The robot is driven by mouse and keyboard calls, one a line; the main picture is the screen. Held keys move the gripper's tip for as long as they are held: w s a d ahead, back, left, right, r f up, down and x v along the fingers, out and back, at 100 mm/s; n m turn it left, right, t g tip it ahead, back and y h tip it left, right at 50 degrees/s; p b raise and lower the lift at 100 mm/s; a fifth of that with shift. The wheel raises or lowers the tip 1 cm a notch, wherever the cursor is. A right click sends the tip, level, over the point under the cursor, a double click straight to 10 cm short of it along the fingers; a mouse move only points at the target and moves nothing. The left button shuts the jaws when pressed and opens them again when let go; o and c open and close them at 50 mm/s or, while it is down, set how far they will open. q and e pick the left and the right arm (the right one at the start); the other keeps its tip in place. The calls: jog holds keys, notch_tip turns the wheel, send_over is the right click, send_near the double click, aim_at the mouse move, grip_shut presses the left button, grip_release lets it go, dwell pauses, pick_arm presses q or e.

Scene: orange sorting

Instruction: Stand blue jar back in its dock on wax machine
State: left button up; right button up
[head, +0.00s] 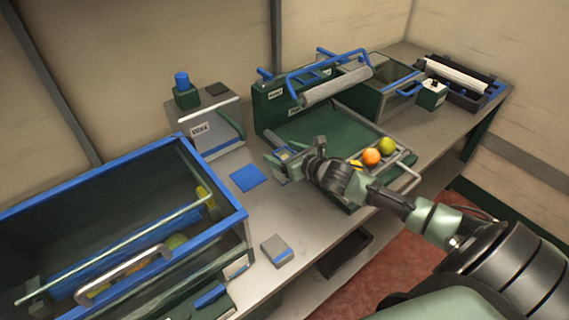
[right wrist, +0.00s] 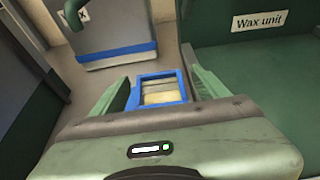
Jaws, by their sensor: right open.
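My right gripper (head: 281,158) is open beside the left end of the wax machine (head: 300,127). In the right wrist view, its two green fingers (right wrist: 158,80) stand either side of a square blue-rimmed container with pale yellow contents (right wrist: 161,93), which looks like the blue jar. It also shows small in the head view (head: 287,153). Gaps seem to remain between it and the fingers. Its base is hidden, so I cannot tell whether it stands in a dock. My left gripper is out of view.
A grey machine with a blue-capped green bottle (head: 184,88) stands at the back left. A blue-framed glass bin (head: 240,216) is at the left front. A blue mat (head: 248,178) and small grey block (head: 277,249) lie on the bench. Fruit (head: 372,157) lies beside my right forearm.

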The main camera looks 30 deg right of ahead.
jog(key=shift+x, duration=1.05)
jog(key=shift+s, duration=0.1)
grip_shut()
jog(key=shift+r, duration=0.15)
notch_tip(320, 180, up, 28)
jog(key=p, duration=0.1)
jog(key=s+a, duration=0.5)
jog(key=a, duration=0.4)
jog(key=s+a+f+h, duration=0.1)
jog(key=s+a, duration=0.5)
jog(key=a, duration=0.3)
jog(key=shift+s+a+f+m, duration=0.2)
jog(key=shift+s+a+m, duration=0.1)
jog(key=shift+m, duration=0.1)
